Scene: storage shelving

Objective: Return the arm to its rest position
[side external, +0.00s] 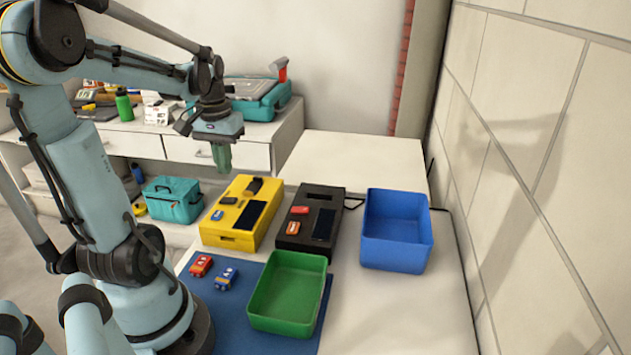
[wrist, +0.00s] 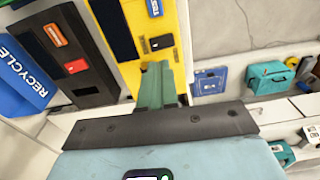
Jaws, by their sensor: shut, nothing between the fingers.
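My gripper (side external: 221,158) hangs in the air with its green fingers pointing down, above and behind the yellow box in the side external view. In the wrist view its green fingers (wrist: 157,84) are together, with nothing between them. My arm reaches out from the left, bent at the elbow high in the picture. No object hangs from the fingers.
A yellow box (side external: 230,239), a black box (side external: 292,243), a blue bin (side external: 397,254) and a green bin (side external: 285,325) stand on the table. A red item (side external: 201,264) and a blue item (side external: 227,278) lie on the blue mat (side external: 213,306). A tiled wall (side external: 545,150) bounds the right.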

